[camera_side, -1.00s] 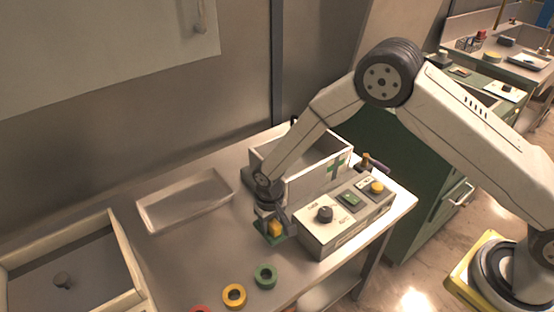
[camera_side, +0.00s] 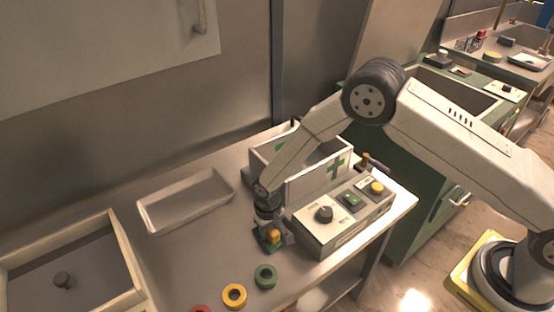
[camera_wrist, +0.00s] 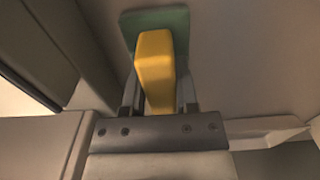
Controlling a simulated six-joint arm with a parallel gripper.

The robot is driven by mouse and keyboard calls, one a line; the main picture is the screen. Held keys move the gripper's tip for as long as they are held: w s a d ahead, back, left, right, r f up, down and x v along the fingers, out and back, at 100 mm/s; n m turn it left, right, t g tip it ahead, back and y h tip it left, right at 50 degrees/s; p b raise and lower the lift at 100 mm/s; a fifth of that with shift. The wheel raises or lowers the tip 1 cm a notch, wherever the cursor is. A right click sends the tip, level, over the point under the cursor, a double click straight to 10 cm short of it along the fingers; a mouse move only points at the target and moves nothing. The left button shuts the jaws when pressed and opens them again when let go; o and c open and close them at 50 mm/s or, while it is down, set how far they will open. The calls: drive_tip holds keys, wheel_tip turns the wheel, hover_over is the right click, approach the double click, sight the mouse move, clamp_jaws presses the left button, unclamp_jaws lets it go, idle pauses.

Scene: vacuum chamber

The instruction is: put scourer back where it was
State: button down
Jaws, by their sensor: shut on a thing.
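The scourer (camera_side: 266,244) is a green pad with a yellow block on it. My gripper (camera_side: 273,232) is shut on the yellow block, with the green pad beneath, over the bench left of the grey control box. In the wrist view the yellow block (camera_wrist: 155,65) sits between the two fingers of my gripper (camera_wrist: 158,98), and the green pad (camera_wrist: 178,24) shows beyond it. The pad is at or just above the bench top; I cannot tell if it touches.
The control box (camera_side: 322,236) with knob and buttons stands close on the right. Behind it is a white box with a green cross (camera_side: 318,184). A shallow tray (camera_side: 150,222) lies left. Green (camera_side: 265,276) and yellow (camera_side: 234,296) rings lie in front. A walled box (camera_side: 122,262) stands far left.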

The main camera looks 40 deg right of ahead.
drive_tip(key=shift+f, duration=0.1)
drive_tip(key=shift+c, duration=1.8)
unclamp_jaws()
wheel_tip(320, 180, up, 12)
drive_tip(key=shift+r, duration=0.2)
